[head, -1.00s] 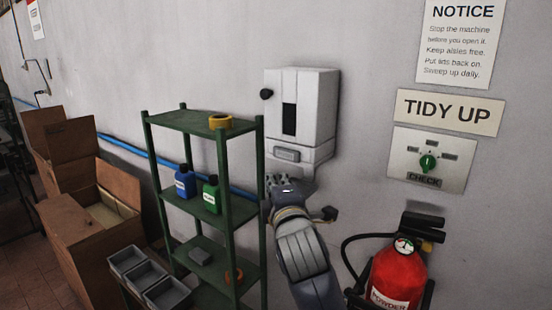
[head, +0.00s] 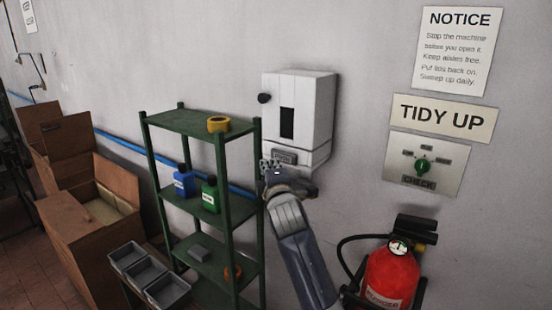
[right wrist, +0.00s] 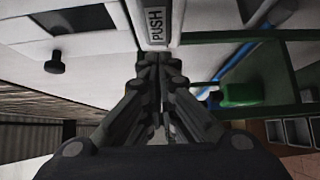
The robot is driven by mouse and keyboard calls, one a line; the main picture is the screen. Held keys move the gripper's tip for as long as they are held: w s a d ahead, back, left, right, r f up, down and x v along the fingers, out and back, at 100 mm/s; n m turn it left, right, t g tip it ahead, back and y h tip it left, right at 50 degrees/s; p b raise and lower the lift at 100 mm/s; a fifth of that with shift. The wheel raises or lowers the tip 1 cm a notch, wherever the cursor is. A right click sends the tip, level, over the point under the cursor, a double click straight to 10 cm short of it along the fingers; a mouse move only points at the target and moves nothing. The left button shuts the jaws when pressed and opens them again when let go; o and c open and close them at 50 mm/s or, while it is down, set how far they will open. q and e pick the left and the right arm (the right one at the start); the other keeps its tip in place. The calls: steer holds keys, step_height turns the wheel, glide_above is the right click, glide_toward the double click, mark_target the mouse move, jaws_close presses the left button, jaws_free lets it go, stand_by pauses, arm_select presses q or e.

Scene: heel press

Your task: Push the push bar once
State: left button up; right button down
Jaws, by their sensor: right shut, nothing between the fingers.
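A white wall dispenser (head: 297,105) with a dark window and a black side knob hangs on the wall. Its grey push bar (head: 284,157) is low on the front. In the right wrist view the push bar (right wrist: 154,24) carries the word PUSH. My right gripper (head: 268,164) is shut and empty, its tips just at the lower left of the bar in the head view. In the right wrist view the closed fingertips (right wrist: 161,57) lie right at the bar's end; I cannot tell whether they touch it. My left gripper is out of view.
A green shelf rack (head: 185,123) with a yellow tape roll (head: 219,124), a blue bottle (head: 184,181) and a green bottle (head: 209,195) stands close left of my arm. A red extinguisher (head: 390,280) is at right. A knob panel (head: 427,163) is on the wall.

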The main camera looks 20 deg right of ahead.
mark_target(279, 156)
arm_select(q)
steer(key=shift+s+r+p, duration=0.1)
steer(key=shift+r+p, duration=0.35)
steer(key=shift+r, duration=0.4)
arm_select(e)
steer(key=shift+w+d, duration=0.4)
steer(key=shift+d, duration=0.2)
steer(key=shift+w+d, duration=0.4)
steer(key=shift+d, duration=0.2)
steer(key=shift+a, duration=0.1)
steer(key=shift+w+d+r, duration=0.2)
steer(key=shift+w+d, duration=0.3)
steer(key=shift+d, duration=0.35)
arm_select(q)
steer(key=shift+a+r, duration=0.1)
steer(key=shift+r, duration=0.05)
arm_select(e)
steer(key=shift+a+r, duration=0.1)
